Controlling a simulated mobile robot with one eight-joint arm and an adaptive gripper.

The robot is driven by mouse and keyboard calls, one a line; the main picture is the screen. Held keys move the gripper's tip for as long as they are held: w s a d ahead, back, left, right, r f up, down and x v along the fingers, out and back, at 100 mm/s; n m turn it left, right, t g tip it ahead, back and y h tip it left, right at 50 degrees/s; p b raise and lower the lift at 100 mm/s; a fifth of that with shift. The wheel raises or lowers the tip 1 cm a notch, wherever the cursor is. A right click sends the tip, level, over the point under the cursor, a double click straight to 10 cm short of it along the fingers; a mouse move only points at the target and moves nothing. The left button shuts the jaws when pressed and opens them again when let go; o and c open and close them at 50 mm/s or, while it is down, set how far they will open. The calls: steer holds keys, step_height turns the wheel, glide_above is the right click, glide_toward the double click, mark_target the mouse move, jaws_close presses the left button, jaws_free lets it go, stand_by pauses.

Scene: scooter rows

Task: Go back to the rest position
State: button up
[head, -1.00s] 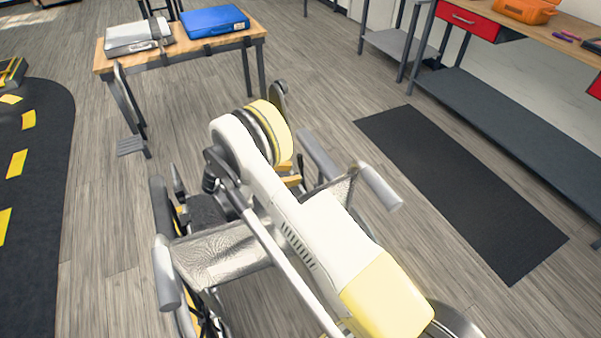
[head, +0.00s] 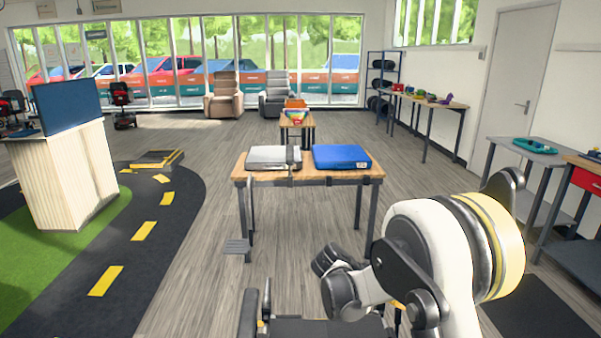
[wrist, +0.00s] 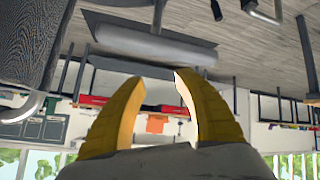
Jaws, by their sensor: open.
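My gripper (wrist: 158,77) shows in the wrist view with its two yellow fingers apart. I see nothing held between them. The wrist view is upside down, with floor at the top and windows at the bottom. In the head view my white arm with a yellow band is folded at the lower right. It hides most of what lies behind it, and my gripper cannot be made out clearly there.
A wooden table (head: 310,178) ahead bears a silver case (head: 272,158) and a blue case (head: 341,157). A wheelchair-like dark seat (head: 310,328) is close at the bottom edge. A counter (head: 70,172) stands left.

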steer(key=s+a+r+n+t+y, duration=0.15)
steer(key=s+r+n+y, duration=0.4)
steer(key=s+r, duration=0.55)
steer(key=s+a+r+n+t+y, duration=0.1)
steer(key=s+a+n+y, duration=0.1)
steer(key=s, duration=0.6)
steer(key=s+a+r+n+t+y, duration=0.2)
steer(key=s+a+n, duration=0.1)
steer(key=s, duration=0.4)
steer(key=shift+s+a+n, duration=0.4)
steer(key=shift+n, duration=0.35)
steer(key=shift+r+t, duration=0.1)
steer(key=shift+t, duration=0.15)
